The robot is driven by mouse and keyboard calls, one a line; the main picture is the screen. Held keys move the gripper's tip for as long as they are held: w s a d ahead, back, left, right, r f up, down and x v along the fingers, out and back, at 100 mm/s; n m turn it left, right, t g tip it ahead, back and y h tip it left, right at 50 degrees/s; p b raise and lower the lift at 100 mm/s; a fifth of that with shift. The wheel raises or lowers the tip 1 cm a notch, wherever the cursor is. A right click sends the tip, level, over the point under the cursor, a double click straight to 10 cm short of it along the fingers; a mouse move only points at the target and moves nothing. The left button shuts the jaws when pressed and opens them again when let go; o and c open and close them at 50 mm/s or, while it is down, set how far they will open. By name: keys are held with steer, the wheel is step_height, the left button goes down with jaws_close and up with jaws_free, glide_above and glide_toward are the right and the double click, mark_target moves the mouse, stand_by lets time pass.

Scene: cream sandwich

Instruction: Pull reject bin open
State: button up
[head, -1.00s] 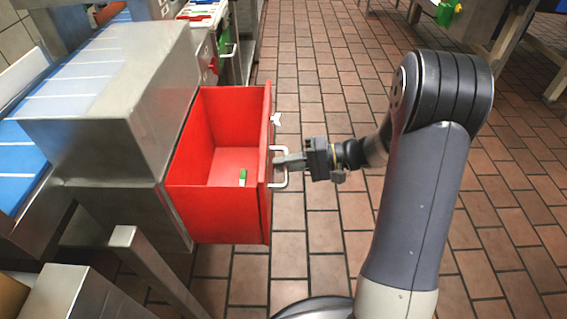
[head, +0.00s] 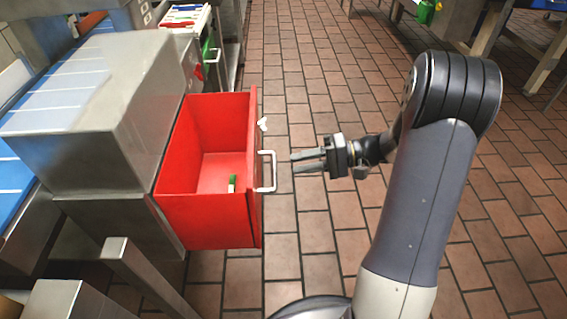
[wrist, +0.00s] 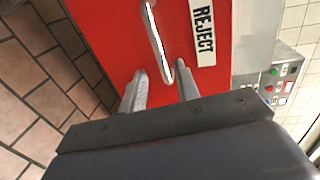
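The red reject bin (head: 210,215) is a drawer pulled well out from the steel machine, and its inside shows. A small green and white item (head: 232,184) lies in it. Its pale bar handle (head: 267,171) is on the right face. In the wrist view the handle (wrist: 156,42) stands beside a label (wrist: 203,32) reading REJECT. My gripper (head: 292,162) is open and empty, to the right of the handle and apart from it. In the wrist view the two fingers (wrist: 162,85) point at the red front with a gap between them.
The steel machine (head: 120,100) with a blue and white belt (head: 60,85) stands at the left. A control panel (wrist: 283,75) shows at the right in the wrist view. The tiled floor (head: 310,90) right of the bin is clear.

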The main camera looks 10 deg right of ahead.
mark_target(274, 166)
steer(key=shift+v, duration=1.7)
steer(key=shift+a, duration=0.1)
steer(key=b+x, duration=0.1)
steer(key=x, duration=0.9)
steer(key=shift+a+f, duration=0.15)
steer(key=shift+a, duration=0.55)
